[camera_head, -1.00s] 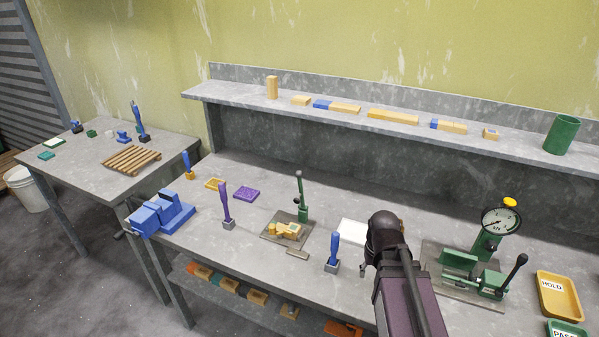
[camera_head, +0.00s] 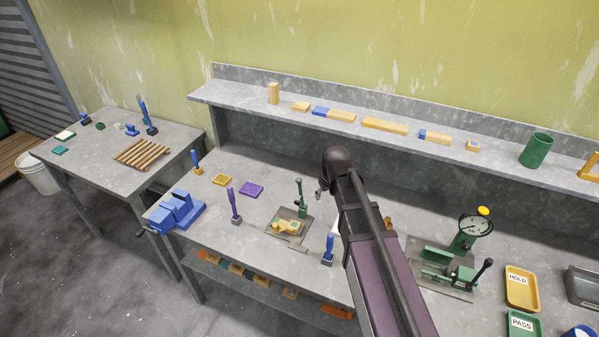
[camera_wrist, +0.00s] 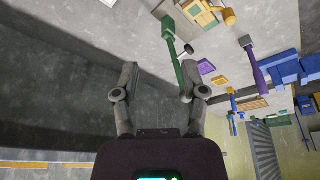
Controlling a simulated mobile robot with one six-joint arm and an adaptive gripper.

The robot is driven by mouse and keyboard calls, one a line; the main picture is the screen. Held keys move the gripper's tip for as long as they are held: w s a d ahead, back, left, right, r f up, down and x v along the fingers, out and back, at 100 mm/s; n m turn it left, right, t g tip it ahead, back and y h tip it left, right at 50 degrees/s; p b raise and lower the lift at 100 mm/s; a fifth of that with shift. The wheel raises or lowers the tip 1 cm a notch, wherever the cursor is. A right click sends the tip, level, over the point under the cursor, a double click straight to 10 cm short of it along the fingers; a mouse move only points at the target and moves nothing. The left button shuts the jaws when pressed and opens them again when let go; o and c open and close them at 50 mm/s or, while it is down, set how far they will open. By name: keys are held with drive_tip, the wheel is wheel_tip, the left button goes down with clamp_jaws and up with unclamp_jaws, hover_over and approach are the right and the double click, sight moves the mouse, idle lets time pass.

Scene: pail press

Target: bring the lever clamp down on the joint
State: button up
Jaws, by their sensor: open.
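The green lever clamp (camera_head: 302,204) stands on a grey base plate (camera_head: 305,240) on the main bench, its lever upright. The pale wooden joint (camera_head: 285,226) lies on the plate just in front of the clamp. In the wrist view the clamp's green lever (camera_wrist: 176,52) reaches down to the right finger, with a black-tipped arm beside it; the joint (camera_wrist: 201,14) is at the top. My gripper (camera_wrist: 157,70) is open, and the lever overlaps the right finger; I cannot tell whether they touch. In the head view my wrist hides most of the gripper.
A blue-handled tool (camera_head: 328,249) and a purple-handled tool (camera_head: 234,205) stand near the plate. The blue vise (camera_head: 176,211) is at the left edge. A green gauge press (camera_head: 447,268) stands right of my arm. A shelf (camera_head: 210,93) runs behind the bench.

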drive_tip(key=n+p, duration=0.2)
drive_tip(key=p, duration=0.3)
approach(301, 180)
drive_tip(key=shift+s+d+r+t+y, duration=0.15)
drive_tip(key=shift+s+r+t+y, duration=0.15)
drive_tip(key=shift+s+r+t, duration=0.15)
drive_tip(key=shift+f, duration=0.25)
drive_tip(key=b+x, duration=1.2)
drive_tip(key=x, duration=0.1)
drive_tip(key=shift+w+f+b, duration=0.1)
drive_tip(key=shift+f+b, duration=0.15)
drive_tip(key=shift+b, duration=0.05)
clamp_jaws()
drive_tip(key=shift+d, duration=0.2)
drive_tip(key=shift+a, duration=0.2)
